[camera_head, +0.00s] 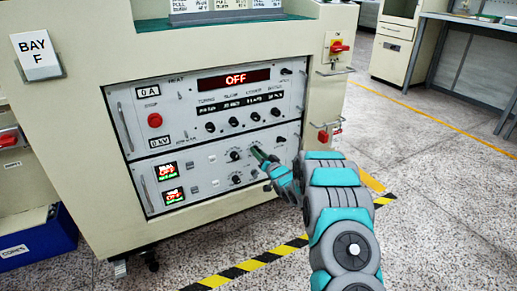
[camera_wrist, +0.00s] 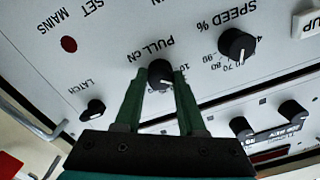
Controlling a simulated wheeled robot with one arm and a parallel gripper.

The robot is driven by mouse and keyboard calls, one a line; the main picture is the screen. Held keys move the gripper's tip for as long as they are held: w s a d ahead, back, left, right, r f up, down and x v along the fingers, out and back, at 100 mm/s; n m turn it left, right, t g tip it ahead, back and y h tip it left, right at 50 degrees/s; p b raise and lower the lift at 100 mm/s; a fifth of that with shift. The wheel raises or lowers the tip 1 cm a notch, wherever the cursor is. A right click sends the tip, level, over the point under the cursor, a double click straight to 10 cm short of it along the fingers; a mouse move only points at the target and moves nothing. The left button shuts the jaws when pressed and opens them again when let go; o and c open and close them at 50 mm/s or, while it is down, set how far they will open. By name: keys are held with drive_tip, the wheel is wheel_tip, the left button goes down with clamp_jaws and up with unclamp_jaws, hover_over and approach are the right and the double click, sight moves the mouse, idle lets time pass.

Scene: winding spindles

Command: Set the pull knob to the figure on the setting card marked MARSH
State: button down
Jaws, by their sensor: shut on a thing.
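The pull knob (camera_wrist: 160,73) is a small black knob with a white pointer line on a pale panel, beside lettering that starts "PULL". My gripper (camera_wrist: 159,84) has its two dark green fingers shut on it, one on each side. In the head view my gripper (camera_head: 259,154) is at the lower panel and hides this knob. The knob's scale is mostly covered by the fingers, so its setting is not readable. Setting cards (camera_head: 227,5) stand on top of the cabinet, cut off by the picture's top edge. Their names do not show, and I cannot tell which is MARSH.
The speed knob (camera_wrist: 237,45) is to the right of my fingers and the latch knob (camera_wrist: 92,110) to the left. The cabinet's upper panel has a red display (camera_head: 235,79) reading OFF and a red stop button (camera_head: 155,120). Clear floor lies to the right.

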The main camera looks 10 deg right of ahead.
drive_tip(key=shift+m, duration=0.5)
drive_tip(key=c, duration=0.5)
unclamp_jaws()
drive_tip(key=v, duration=0.7)
drive_tip(key=shift+s+d, duration=0.15)
drive_tip(key=shift+s, duration=0.2)
drive_tip(key=shift+r, duration=0.1)
